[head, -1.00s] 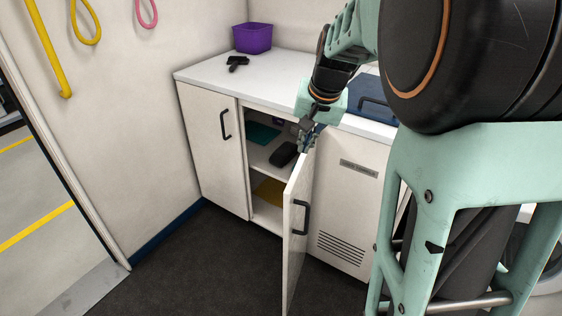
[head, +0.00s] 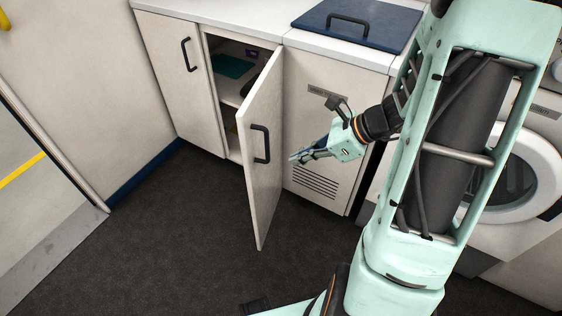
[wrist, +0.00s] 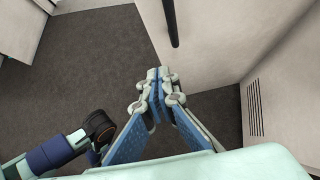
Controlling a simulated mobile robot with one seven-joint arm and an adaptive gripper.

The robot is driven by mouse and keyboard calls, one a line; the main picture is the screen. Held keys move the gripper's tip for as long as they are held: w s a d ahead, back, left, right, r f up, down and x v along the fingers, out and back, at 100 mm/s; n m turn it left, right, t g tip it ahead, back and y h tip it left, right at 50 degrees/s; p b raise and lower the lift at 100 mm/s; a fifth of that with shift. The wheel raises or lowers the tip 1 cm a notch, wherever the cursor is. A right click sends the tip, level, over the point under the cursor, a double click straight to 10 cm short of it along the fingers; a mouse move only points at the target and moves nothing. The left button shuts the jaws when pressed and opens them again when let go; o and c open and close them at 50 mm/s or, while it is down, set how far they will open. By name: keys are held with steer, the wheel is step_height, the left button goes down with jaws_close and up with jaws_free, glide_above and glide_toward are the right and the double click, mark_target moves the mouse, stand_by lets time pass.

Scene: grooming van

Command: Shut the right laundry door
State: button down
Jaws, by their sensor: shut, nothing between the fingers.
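The right laundry door (head: 262,190) is a pale panel with a dark bar handle (head: 261,144). It stands well open, swung out from the cabinet, with its handle face toward the right. In the wrist view the door (wrist: 215,50) fills the upper middle, and its handle (wrist: 171,22) shows at the top. My gripper (head: 294,158) is shut and empty. It is on the handle side of the door, right of the handle. Its fingertips (wrist: 155,78) are near the door face; I cannot tell whether they touch it.
The left door (head: 182,85) is flush with the cabinet. Green and dark items sit inside the opening. A vented panel (head: 320,150) is right of the open door, and a washing machine (head: 515,175) stands farther right. Dark floor (head: 170,250) is clear in front.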

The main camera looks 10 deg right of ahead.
mark_target(251, 169)
steer(key=b+x, duration=0.1)
steer(key=x, duration=0.2)
steer(key=a+r+b+x, duration=0.1)
steer(key=x, duration=0.3)
steer(key=b+x, duration=0.1)
steer(key=x, duration=0.3)
steer(key=shift+w+a+b, duration=0.3)
steer(key=shift+w, duration=0.05)
steer(key=shift+w+a+r, duration=0.1)
steer(key=shift+w+a, duration=0.2)
steer(key=shift+a, duration=0.1)
steer(key=shift+a, duration=0.1)
